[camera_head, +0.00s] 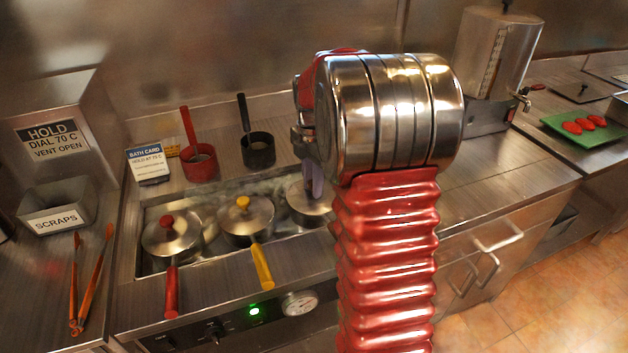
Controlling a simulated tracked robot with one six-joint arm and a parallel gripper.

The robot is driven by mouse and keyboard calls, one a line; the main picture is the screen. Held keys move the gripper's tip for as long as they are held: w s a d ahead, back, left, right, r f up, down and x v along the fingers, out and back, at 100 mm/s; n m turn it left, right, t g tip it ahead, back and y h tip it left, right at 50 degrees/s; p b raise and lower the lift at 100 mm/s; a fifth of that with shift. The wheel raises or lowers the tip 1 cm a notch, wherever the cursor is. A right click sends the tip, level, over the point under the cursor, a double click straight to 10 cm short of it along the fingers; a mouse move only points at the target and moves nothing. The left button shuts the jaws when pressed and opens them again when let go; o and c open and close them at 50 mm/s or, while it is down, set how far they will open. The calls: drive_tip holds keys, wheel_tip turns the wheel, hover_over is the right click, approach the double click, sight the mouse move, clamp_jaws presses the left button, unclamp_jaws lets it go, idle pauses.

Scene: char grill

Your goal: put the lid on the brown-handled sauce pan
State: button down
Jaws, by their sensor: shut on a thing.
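A round steel lid (303,203) shows at the right end of the bath, half covered by my arm. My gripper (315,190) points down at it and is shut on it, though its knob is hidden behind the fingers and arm. The brown-handled sauce pan cannot be made out; my red arm covers the place in front of the lid. I cannot tell whether the lid rests on a pan or hangs just above one.
In the bath (150,222) stand a lidded red-handled pan (172,240) and a lidded yellow-handled pan (246,222). Behind are a red ladle (199,165) and a black ladle (258,152). Orange tongs (92,280) lie left; a steel dispenser (495,60) stands right.

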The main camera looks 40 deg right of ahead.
drive_tip(key=c, duration=1.4)
unclamp_jaws()
wheel_tip(320, 180, up, 14)
drive_tip(key=shift+f, duration=0.15)
wheel_tip(320, 180, up, 7)
idle(0.6)
idle(0.5)
